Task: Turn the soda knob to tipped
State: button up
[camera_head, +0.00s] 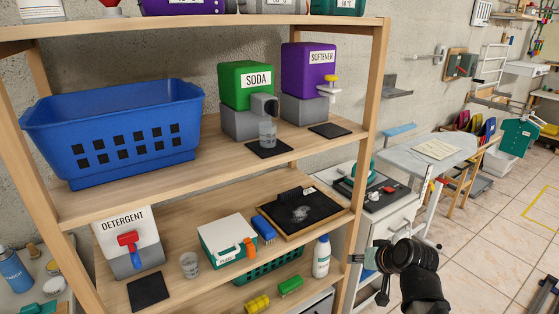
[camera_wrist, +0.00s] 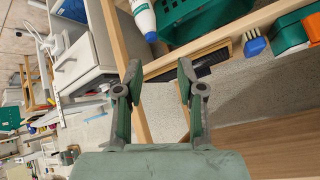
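The soda dispenser (camera_head: 246,86) is a green box labelled SODA on a grey base, on the upper shelf. Its dark grey knob (camera_head: 265,104) sits on the front right of the box. My gripper (camera_head: 368,274) is low at the right of the shelf unit, well below and apart from the soda dispenser. In the wrist view my gripper (camera_wrist: 158,82) is open, with nothing between its fingers. The soda dispenser is not in the wrist view.
A purple softener dispenser (camera_head: 308,68) stands right of the soda. A blue basket (camera_head: 118,130) fills the shelf's left. The wooden right post (camera_head: 376,80) stands between my gripper and the shelves. A white bottle (camera_head: 321,257) stands low near my gripper. Open floor lies right.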

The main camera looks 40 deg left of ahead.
jog(key=s+a+r+n+y, duration=0.2)
jog(key=s+a+r+y, duration=0.1)
jog(key=r, duration=1)
jog(key=s+a+r+n+t+y, duration=0.1)
jog(key=s+a+r+n+y, duration=0.15)
jog(key=r, duration=0.95)
jog(key=s+a+r+n+y, duration=0.2)
jog(key=s+a+r+y, duration=0.2)
jog(key=r, duration=0.9)
jog(key=p, duration=0.4)
send_near(276, 108)
jog(key=shift+n, duration=0.25)
jog(key=x, duration=0.7)
jog(key=shift+w+a+r, duration=0.1)
jog(key=shift+w+a, duration=0.25)
jog(key=shift+a, duration=0.45)
grip_shut()
